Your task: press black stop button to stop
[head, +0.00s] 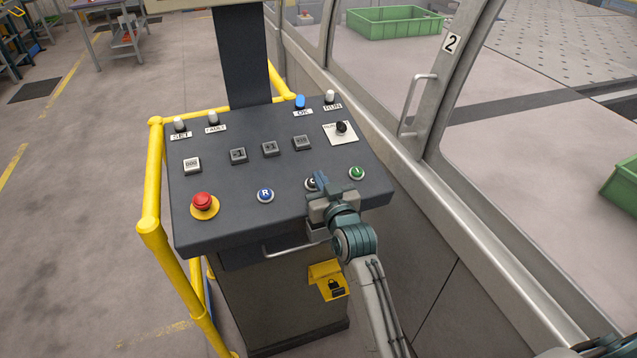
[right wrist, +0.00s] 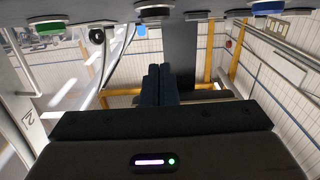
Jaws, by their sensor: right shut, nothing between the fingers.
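The grey control panel (head: 240,220) stands in front of me with a row of round buttons along its near edge. The black stop button (head: 310,184), with a pale ring, is partly hidden by my right gripper (head: 321,182). In the right wrist view the black button (right wrist: 97,36) hangs from the panel's face at the top, between the green and blue buttons. My left gripper is not in view.
Close by are the green button (head: 356,173), blue R button (head: 265,195) and red emergency stop (head: 203,201). A black selector knob (head: 341,128) sits farther back. A yellow rail (head: 155,180) borders the panel's left; a machine guard frame (head: 440,185) stands right.

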